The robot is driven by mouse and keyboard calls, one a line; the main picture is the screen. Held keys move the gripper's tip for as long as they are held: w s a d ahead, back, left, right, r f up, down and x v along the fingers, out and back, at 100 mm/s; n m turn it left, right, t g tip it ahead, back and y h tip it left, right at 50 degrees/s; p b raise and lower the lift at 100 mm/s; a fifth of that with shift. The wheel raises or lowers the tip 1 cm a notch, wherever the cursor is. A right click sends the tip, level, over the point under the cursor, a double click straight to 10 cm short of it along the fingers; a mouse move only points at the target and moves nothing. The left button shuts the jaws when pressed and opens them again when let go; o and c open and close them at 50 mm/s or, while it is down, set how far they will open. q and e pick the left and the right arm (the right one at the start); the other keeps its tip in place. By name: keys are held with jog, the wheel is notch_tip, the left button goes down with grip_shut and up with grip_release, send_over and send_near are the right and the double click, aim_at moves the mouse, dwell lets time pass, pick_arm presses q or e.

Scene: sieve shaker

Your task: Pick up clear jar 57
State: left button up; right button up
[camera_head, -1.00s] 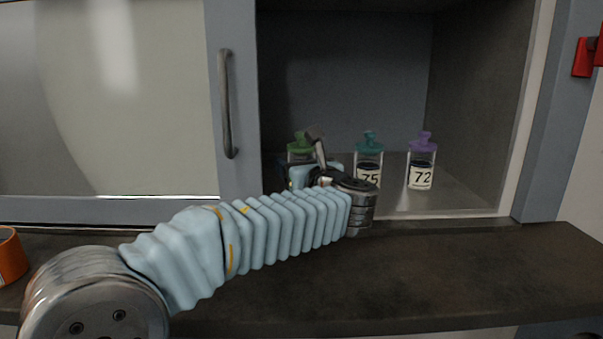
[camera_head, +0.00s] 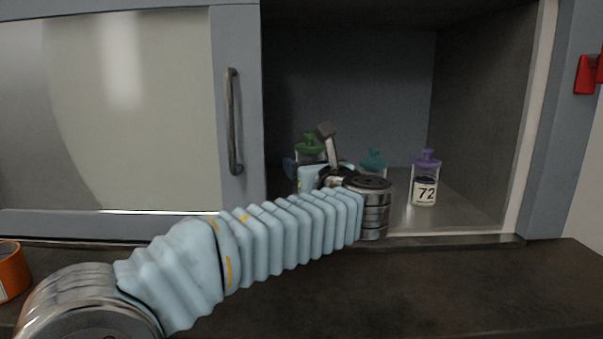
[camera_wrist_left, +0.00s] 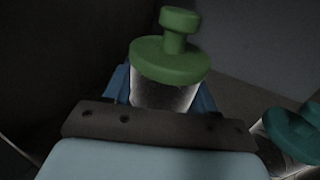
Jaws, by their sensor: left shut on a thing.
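A clear jar with a green lid (camera_head: 309,147) is inside the open cabinet, left of the other jars. Its number is hidden from both views, so I cannot read whether it is 57. My left gripper (camera_head: 307,177) reaches into the cabinet and is shut around this jar. In the left wrist view the green lid (camera_wrist_left: 170,60) stands above the jar's clear body (camera_wrist_left: 162,95), with blue fingers on both sides. The jar looks roughly upright and raised off the cabinet floor. My right gripper is not in view.
A teal-lidded jar (camera_head: 373,162) stands just right, partly behind my wrist; its lid also shows in the wrist view (camera_wrist_left: 292,133). A purple-lidded jar 72 (camera_head: 425,190) stands farther right. The cabinet door (camera_head: 110,120) is at left. An orange object (camera_head: 12,272) sits on the dark counter (camera_head: 440,285).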

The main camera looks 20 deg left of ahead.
pick_arm(q)
jog(key=b+v, duration=0.1)
jog(key=v, duration=1.5)
